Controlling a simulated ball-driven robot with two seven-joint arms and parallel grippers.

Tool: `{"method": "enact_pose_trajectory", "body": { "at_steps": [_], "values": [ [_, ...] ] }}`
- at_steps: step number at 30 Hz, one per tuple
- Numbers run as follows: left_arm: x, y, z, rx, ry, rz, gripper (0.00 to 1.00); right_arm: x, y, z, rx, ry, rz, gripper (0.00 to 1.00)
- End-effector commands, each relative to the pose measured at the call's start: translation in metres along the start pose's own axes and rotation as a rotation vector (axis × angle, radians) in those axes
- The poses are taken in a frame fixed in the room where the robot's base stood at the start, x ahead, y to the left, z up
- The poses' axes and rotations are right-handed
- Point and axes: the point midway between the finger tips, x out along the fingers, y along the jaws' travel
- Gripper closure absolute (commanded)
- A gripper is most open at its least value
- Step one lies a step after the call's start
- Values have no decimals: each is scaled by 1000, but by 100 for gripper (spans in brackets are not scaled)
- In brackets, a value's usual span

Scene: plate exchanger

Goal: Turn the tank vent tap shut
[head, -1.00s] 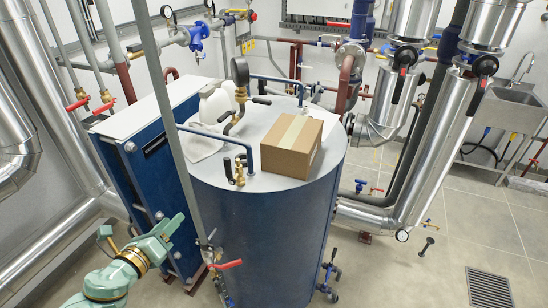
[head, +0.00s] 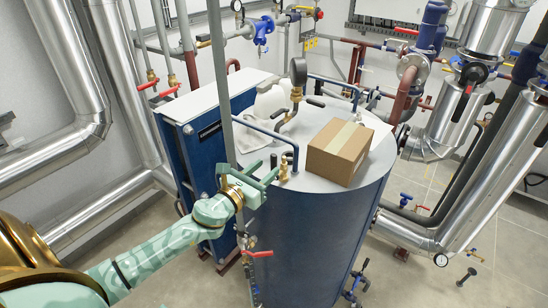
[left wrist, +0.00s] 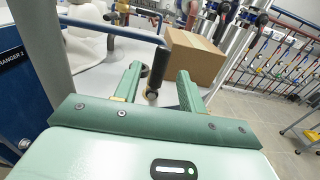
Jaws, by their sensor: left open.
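The tank vent tap (head: 283,171) is a small brass valve with a black handle, upright near the front rim of the blue tank (head: 318,240). In the left wrist view the black handle (left wrist: 158,68) stands upright between my finger lines, with a little brass at its foot. My left gripper (head: 252,174) is open and empty beside the tap, at the tank's front left rim. In the left wrist view its fingers (left wrist: 159,76) spread to both sides of the handle, with gaps. I cannot tell whether the fingertips reach past it. My right gripper is not in view.
A cardboard box (head: 338,152) sits on the tank top right of the tap. A thin grey vertical pipe (head: 222,90) rises close by my left gripper. A white jug (head: 270,100) stands behind.

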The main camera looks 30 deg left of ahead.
Motion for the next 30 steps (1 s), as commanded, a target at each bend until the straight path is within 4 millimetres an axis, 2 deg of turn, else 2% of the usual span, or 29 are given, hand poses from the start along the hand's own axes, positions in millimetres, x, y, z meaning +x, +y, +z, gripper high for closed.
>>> {"method": "enact_pose_trajectory", "body": {
  "at_steps": [3,7,12,19,23,24,30],
  "values": [
    [24,0,2,-3,-2,1,59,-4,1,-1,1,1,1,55],
    [40,0,0,-2,0,1,59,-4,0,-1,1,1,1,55],
    [49,0,-1,-2,1,0,59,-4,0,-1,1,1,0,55],
    [49,0,-1,-2,1,0,59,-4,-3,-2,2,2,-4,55],
    [49,0,-1,-2,1,0,95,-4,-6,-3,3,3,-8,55],
    [49,0,-1,-2,1,0,100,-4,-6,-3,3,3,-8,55],
    [48,0,-1,3,1,0,100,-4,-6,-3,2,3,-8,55]
  ]
}}
